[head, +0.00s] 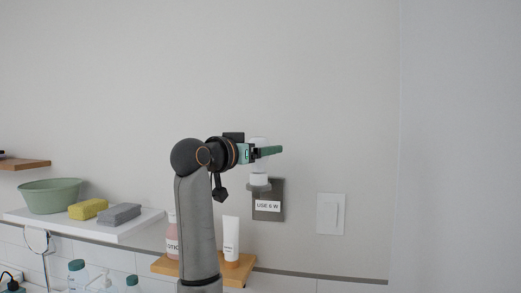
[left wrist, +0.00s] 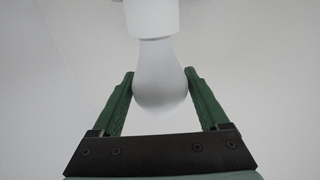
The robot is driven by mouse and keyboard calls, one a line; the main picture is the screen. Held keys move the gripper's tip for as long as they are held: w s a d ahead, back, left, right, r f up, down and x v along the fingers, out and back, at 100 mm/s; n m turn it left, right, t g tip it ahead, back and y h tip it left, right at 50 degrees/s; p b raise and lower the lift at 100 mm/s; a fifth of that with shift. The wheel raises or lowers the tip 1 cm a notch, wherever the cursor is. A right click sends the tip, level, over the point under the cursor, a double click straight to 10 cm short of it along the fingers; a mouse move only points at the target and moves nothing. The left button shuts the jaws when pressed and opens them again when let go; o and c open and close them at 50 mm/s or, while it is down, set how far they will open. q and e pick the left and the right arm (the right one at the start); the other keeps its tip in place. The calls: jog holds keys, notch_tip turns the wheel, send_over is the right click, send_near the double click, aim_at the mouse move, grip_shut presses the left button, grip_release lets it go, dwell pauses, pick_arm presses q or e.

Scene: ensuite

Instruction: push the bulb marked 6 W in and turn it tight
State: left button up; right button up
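A white bulb (left wrist: 160,85) stands neck-first at a white socket (left wrist: 151,18) in the left wrist view; no wattage mark is readable on it. In the head view the bulb (head: 257,141) is mostly hidden by my left gripper (head: 268,151), above the socket (head: 259,179) on a grey wall bracket. A label (head: 267,206) on the dark wall plate reads "USE 6 W". My left gripper's green fingers, also in the wrist view (left wrist: 160,76), press on both sides of the bulb's round part. How deep the bulb sits is unclear. My right gripper is out of view.
A light switch (head: 331,214) is right of the plate. Below, a wooden shelf (head: 161,265) holds a white tube (head: 231,238) and a pink lotion bottle (head: 172,243). At left, a white shelf (head: 125,227) holds a green bowl (head: 49,196) and yellow and grey blocks.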

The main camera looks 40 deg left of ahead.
pick_arm(q)
jog(key=c, duration=1)
jog(key=m+h, duration=0.1)
jog(key=h, duration=0.1)
jog(key=shift+m+h, duration=0.4)
jog(key=shift+c, duration=0.5)
jog(key=shift+d+m+h, duration=0.15)
jog(key=shift+m+h, duration=0.95)
jog(key=shift+h, duration=0.6)
jog(key=o, duration=1.5)
